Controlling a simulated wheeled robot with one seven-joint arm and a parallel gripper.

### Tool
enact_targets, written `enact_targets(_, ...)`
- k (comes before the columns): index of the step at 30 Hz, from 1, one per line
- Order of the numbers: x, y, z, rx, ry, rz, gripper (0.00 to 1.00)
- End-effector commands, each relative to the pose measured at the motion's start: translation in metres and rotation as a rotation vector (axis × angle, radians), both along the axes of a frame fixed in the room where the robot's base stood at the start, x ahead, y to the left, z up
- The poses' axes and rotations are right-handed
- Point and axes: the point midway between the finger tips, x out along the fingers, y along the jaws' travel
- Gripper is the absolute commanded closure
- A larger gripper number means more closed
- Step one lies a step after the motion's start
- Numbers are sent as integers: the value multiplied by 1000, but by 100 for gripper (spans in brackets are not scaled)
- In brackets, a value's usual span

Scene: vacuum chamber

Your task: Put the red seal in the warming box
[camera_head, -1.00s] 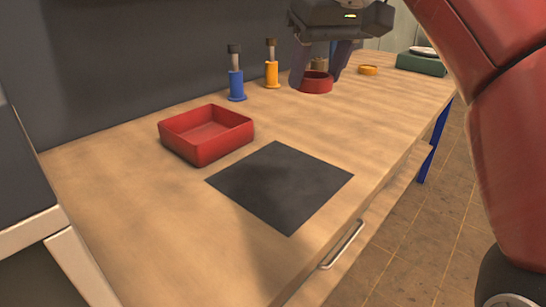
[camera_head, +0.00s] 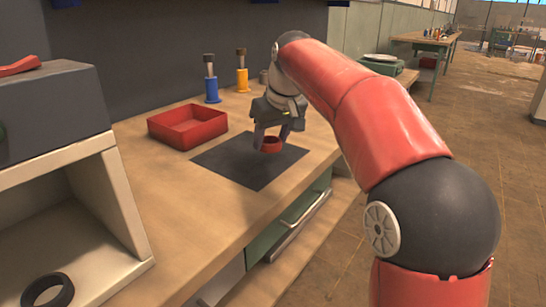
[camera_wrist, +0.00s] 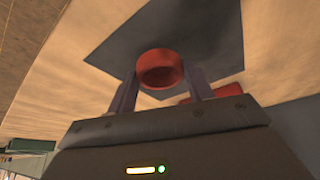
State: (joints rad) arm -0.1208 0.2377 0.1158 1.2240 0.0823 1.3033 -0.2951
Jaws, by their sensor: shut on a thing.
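The red seal (camera_head: 271,146) is a short red ring, held above the dark mat on the bench. My gripper (camera_head: 271,138) is shut on it, with one finger on each side. In the wrist view the seal (camera_wrist: 160,57) sits between the two fingertips, its opening visible and the dark mat behind it. What looks like the warming box (camera_head: 48,112) is a grey housing with a pale, open-fronted compartment at the left, well apart from my gripper. A black ring (camera_head: 48,290) lies in its opening. The box's left part is cut off.
A red tray (camera_head: 187,128) stands behind the dark mat (camera_head: 236,165). A blue-based post (camera_head: 211,85) and a yellow-based post (camera_head: 242,78) stand near the wall. The wooden bench (camera_head: 190,205) is clear between mat and box. A red piece (camera_head: 20,66) lies on the box top.

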Motion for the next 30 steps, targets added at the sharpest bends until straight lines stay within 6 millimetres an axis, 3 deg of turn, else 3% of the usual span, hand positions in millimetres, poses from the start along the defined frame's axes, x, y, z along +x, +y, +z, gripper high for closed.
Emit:
enact_targets(3,7,0,-23,0,2,0,70)
enact_targets(7,9,-1,-39,0,1,0,70)
enact_targets(19,9,-1,-40,0,1,1,70)
enact_targets(20,9,-1,-40,0,1,1,48)
enact_targets(24,9,-1,-40,0,1,1,29)
enact_targets(30,9,-1,-40,0,1,1,27)
